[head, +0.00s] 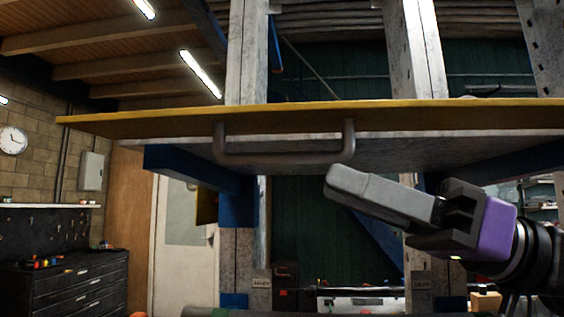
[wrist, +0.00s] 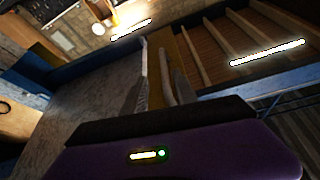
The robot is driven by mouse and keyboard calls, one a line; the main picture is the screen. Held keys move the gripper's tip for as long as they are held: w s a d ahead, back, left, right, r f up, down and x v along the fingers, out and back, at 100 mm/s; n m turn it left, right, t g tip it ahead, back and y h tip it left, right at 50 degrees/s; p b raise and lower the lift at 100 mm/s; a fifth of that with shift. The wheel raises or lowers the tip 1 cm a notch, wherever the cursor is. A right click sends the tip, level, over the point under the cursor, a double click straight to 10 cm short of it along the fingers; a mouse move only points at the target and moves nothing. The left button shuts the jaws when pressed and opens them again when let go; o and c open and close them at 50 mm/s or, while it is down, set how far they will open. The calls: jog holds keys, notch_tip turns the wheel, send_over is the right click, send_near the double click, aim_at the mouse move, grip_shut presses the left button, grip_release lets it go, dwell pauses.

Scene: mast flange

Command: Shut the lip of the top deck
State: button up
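The yellow lip (head: 160,122) runs along the front edge of the top deck (head: 390,150) and stands out roughly flat. A grey U-shaped handle (head: 284,158) hangs below it. In the wrist view the yellow lip (wrist: 184,62) runs up from my fingers, with the handle (wrist: 166,65) beside it. My gripper (head: 340,182), purple and black with grey fingers, comes from the right and points left, just below the handle's right corner in the head view. In the wrist view its fingers (wrist: 158,98) look apart, with the handle ahead of the gap. Contact with the handle cannot be told.
Grey uprights (head: 247,60) and blue beams (head: 190,168) carry the deck. A black drawer cabinet (head: 70,280) stands at the left by the brick wall. The space in front of and below the lip, left of my gripper, looks clear.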

aim_at(282, 157)
jog(key=x, duration=0.2)
jog(key=p+x, duration=0.1)
jog(key=x, duration=0.2)
jog(key=p+x, duration=0.1)
jog(key=x, duration=0.2)
jog(key=shift+s+r, duration=0.25)
jog(key=shift+s, duration=0.1)
grip_shut()
dwell(1.1)
